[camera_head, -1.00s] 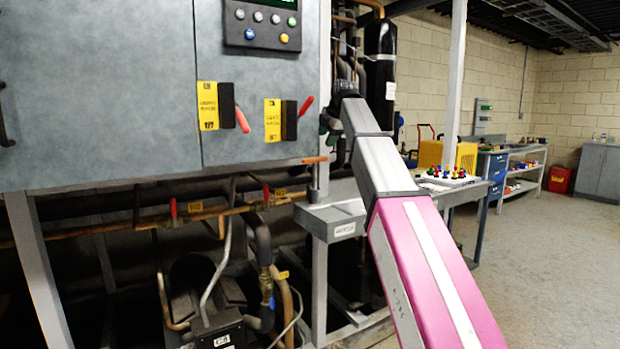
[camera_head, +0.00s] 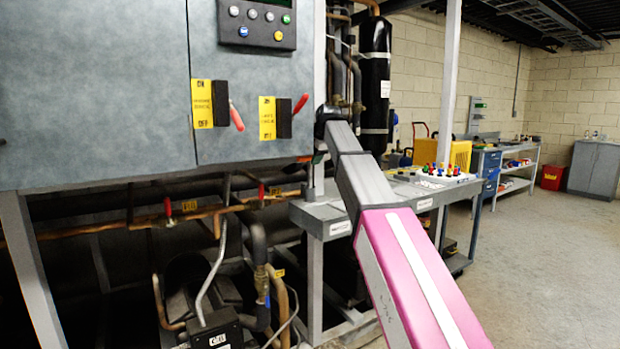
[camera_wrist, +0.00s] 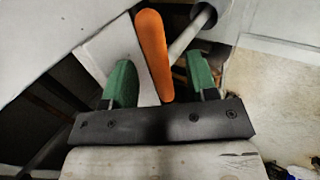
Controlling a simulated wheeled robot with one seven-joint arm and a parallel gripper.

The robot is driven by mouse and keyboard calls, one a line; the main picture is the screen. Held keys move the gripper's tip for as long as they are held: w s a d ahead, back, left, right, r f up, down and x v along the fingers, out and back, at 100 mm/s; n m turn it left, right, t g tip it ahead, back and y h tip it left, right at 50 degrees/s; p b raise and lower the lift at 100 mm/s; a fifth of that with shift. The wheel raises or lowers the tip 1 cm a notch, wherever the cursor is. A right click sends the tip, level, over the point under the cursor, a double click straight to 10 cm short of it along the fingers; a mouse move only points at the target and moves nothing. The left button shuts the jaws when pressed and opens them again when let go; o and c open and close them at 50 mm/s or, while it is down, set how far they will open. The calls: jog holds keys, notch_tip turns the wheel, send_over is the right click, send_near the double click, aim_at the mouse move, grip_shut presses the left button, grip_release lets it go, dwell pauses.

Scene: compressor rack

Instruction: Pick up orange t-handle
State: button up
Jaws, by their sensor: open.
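The orange t-handle (camera_wrist: 153,55) shows in the wrist view as a long rounded bar. It lies between the two green fingers of my gripper (camera_wrist: 161,78), closer to the left finger, with gaps on both sides. The gripper is open and not closed on it. In the head view only a small piece of the orange t-handle (camera_head: 305,159) shows, at the rack's lower right corner above a grey post. My arm's end is right beside it there, and the fingers cannot be made out clearly.
A grey bench (camera_head: 330,222) stands below my arm. The grey cabinet (camera_head: 90,90) carries two red levers (camera_head: 236,117) (camera_head: 300,104) near the handle. Copper pipes with red valves (camera_head: 168,207) run underneath. Open floor (camera_head: 545,260) lies to the right.

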jog(key=shift+w+f, duration=0.15)
jog(key=shift+f, duration=0.05)
grip_shut()
jog(key=shift+r, duration=0.1)
